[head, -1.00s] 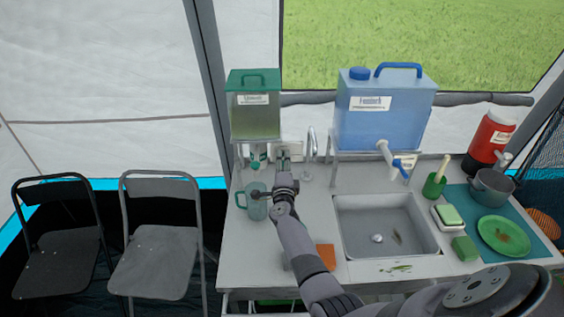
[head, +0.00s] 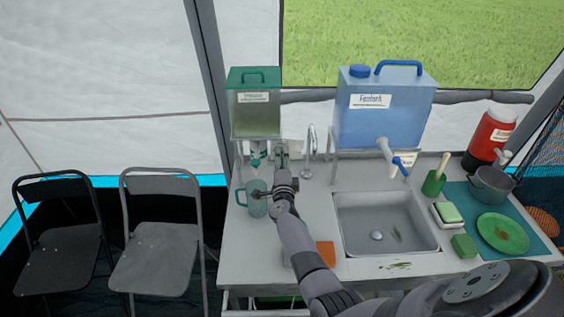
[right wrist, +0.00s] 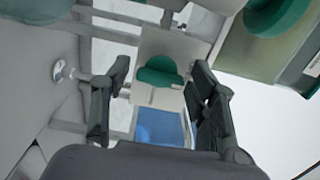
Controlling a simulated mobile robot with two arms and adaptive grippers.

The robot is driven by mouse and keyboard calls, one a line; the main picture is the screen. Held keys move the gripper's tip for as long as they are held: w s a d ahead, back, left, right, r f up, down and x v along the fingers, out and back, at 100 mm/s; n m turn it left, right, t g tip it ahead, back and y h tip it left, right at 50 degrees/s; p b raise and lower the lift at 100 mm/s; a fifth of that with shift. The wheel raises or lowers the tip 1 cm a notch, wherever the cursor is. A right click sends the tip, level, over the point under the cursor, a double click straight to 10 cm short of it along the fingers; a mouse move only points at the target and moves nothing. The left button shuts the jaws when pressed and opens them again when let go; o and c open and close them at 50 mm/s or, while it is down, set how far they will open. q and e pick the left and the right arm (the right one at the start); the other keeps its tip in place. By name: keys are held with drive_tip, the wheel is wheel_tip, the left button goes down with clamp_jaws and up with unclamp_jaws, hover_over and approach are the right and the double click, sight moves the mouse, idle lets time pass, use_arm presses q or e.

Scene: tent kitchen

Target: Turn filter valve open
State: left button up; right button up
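A green valve handle (right wrist: 160,72) sits on a pale box (right wrist: 165,48) in the right wrist view. It shows between the two fingers of my right gripper (right wrist: 160,98), with a visible space on each side. The fingers are spread and hold nothing. In the head view, my right gripper (head: 281,153) is above the counter, just right of the green-lidded tank's outlet. It mostly hides the valve there. The green-lidded tank (head: 255,112) stands on a raised stand at the left. My left gripper is not in view.
A teal mug (head: 256,198) stands close to my right wrist. A blue water tank (head: 385,115) stands farther right. An orange sponge (head: 326,253) lies near my forearm.

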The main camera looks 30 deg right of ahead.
drive_tip(key=shift+o, duration=0.6)
drive_tip(key=shift+r, duration=0.1)
drive_tip(key=v, duration=0.7)
drive_tip(key=shift+s+a, duration=0.15)
drive_tip(key=shift+s, duration=0.05)
